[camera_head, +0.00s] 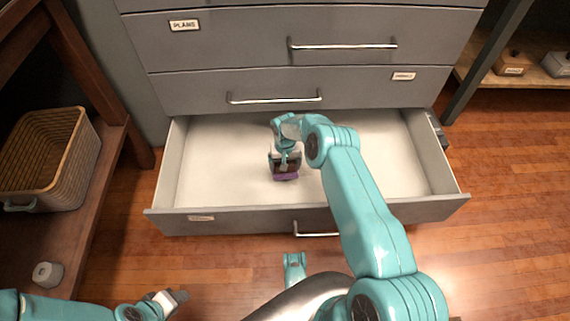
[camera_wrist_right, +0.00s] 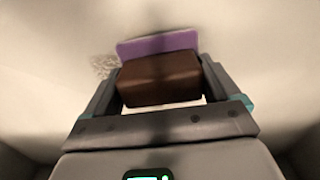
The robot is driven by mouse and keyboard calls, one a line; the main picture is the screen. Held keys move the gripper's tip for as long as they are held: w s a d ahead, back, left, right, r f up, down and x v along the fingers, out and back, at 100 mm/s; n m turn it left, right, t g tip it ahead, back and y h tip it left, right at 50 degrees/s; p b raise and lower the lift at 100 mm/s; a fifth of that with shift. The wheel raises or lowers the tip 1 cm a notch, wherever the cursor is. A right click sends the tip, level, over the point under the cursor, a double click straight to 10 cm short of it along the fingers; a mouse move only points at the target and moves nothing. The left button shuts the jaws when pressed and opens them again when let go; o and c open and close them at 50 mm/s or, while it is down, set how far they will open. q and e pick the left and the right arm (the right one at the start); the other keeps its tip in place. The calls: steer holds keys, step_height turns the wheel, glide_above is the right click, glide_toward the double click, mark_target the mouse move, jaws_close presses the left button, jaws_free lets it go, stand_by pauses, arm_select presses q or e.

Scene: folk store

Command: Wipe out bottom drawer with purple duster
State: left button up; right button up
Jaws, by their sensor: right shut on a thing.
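The bottom drawer (camera_head: 233,218) of the grey cabinet is pulled out, with a pale, bare floor. My right gripper (camera_head: 285,168) reaches down inside it, near the middle. It is shut on the duster, which has a brown block (camera_wrist_right: 160,80) and a purple pad (camera_wrist_right: 158,43). I cannot tell whether the pad touches the drawer floor. A dark speckled smudge (camera_wrist_right: 104,66) lies on the floor beside the duster in the wrist view. My left gripper (camera_head: 178,297) is empty, outside the drawer at lower left.
The closed drawers (camera_head: 290,88) of the cabinet rise behind the open one. A wooden shelf with a wicker basket (camera_head: 55,158) stands at left. A small pale object (camera_head: 47,274) is below it. Another shelf (camera_head: 520,76) is at right. Wooden floor is clear at right.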

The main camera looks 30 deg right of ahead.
steer(key=shift+f+b, duration=0.5)
steer(key=shift+f, duration=0.5)
steer(key=shift+d, duration=0.1)
steer(key=shift+s+d+r, duration=0.1)
steer(key=shift+s+d, duration=0.35)
steer(key=shift+d, duration=0.25)
steer(key=shift+s+d, duration=0.45)
steer(key=shift+d, duration=0.2)
steer(key=shift+s+d, duration=0.45)
steer(key=shift+d, duration=0.3)
steer(key=shift+s+d, duration=0.45)
steer(key=shift+d, duration=0.3)
steer(key=shift+s+d, duration=0.55)
steer(key=shift+d, duration=0.25)
steer(key=shift+s+d, duration=0.5)
steer(key=shift+d, duration=0.3)
steer(key=shift+w+a, duration=0.5)
steer(key=shift+a, duration=0.3)
steer(key=shift+w+a, duration=0.5)
steer(key=shift+a, duration=0.25)
steer(key=shift+w+a+f, duration=0.1)
steer(key=shift+w+a, duration=0.5)
steer(key=shift+a, duration=0.45)
steer(key=shift+w+a+f, duration=0.1)
steer(key=shift+w+a, duration=0.5)
steer(key=shift+a, duration=0.4)
steer(key=shift+w+a, duration=0.6)
steer(key=shift+a, duration=0.45)
steer(key=shift+r, duration=0.15)
